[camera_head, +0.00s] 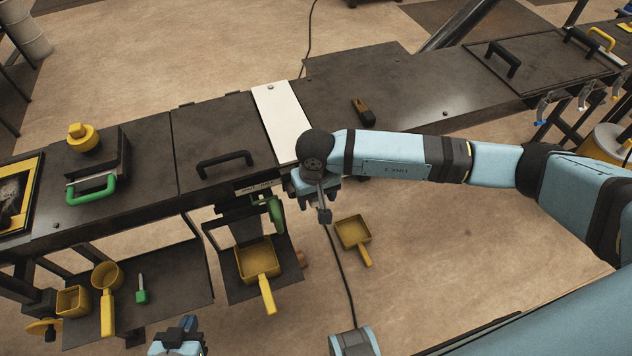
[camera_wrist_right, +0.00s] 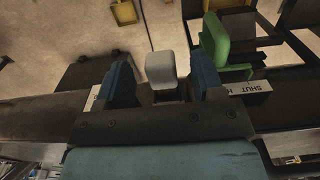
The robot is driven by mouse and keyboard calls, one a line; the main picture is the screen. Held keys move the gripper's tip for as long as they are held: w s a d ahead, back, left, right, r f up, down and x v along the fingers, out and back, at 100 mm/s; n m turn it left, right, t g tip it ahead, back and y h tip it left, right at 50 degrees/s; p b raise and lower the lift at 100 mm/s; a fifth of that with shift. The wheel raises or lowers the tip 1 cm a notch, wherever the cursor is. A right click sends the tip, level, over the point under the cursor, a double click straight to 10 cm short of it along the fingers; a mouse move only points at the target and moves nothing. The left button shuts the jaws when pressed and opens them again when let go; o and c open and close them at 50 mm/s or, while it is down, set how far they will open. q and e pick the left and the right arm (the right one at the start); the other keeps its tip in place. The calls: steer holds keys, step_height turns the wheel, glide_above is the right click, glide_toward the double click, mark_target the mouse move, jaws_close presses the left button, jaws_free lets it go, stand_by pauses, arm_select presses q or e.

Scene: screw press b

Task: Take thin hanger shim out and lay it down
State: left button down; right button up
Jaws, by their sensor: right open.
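My right gripper (camera_head: 318,190) is over the front edge of the bench, beside a green handle (camera_head: 275,212). In the right wrist view its two dark blue fingers (camera_wrist_right: 162,85) are apart. A pale grey rounded block (camera_wrist_right: 160,68) shows between them, with a gap on each side. In the head view a grey piece (camera_head: 324,214) sticks out below this gripper; I cannot tell what it is. I cannot make out the thin hanger shim for certain. My left gripper (camera_head: 180,338) is low at the bottom edge, partly cut off, and its opening is unclear.
A white plate (camera_head: 282,120) lies across the dark bench (camera_head: 220,130). A label reading SHUT (camera_wrist_right: 258,87) is by the green handle (camera_wrist_right: 228,48). Yellow scoops sit on a lower shelf (camera_head: 180,280) and below the bench (camera_head: 353,233). A dark brown block (camera_head: 362,112) lies on the bench.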

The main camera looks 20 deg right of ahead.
steer(key=shift+f, duration=0.5)
steer(key=c, duration=1.1)
steer(key=shift+s, duration=0.25)
steer(key=shift+s, duration=1.15)
steer(key=shift+s, duration=0.15)
steer(key=shift+s+d+b, duration=0.1)
steer(key=shift+s+b, duration=0.2)
steer(key=shift+s, duration=1.65)
